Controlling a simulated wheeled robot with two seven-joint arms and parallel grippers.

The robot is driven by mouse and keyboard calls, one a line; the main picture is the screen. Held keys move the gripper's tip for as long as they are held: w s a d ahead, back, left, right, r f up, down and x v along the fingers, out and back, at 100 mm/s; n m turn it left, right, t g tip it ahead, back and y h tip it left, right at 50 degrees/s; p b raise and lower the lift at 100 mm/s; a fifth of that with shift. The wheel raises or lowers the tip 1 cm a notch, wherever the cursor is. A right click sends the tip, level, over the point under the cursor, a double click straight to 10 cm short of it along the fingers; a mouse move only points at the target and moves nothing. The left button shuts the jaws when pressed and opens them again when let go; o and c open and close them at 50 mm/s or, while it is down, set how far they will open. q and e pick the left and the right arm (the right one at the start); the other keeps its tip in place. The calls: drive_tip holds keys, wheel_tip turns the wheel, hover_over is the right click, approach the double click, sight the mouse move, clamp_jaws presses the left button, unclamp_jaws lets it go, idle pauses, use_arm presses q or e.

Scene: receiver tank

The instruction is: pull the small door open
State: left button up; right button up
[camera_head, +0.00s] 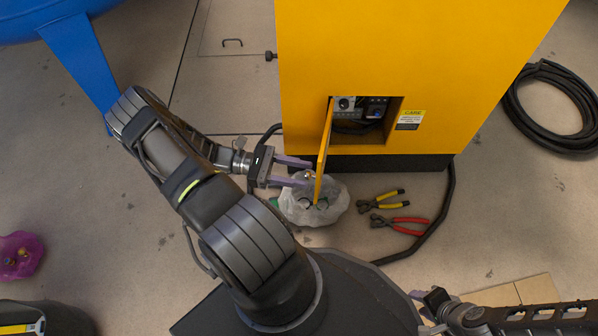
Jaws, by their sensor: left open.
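The small door (324,152) is a narrow yellow panel on the yellow cabinet (420,50). It stands swung outward, hinged at the left of a square recess (362,122) with dark controls inside. My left gripper (311,174) reaches in from the left at the door's outer face. Its purple fingers are apart, with a small metal knob on the door between or just beyond their tips. I cannot tell whether they touch the door. My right gripper (424,312) is low at the right, far from the door, with its fingers apart and empty.
A coiled black hose (515,105) is far right; a blue tank (60,20) upper left.

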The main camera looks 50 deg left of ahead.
use_arm(q)
wheel_tip(320, 180, up, 10)
drive_tip(key=p, duration=0.4)
drive_tip(key=shift+p, duration=0.3)
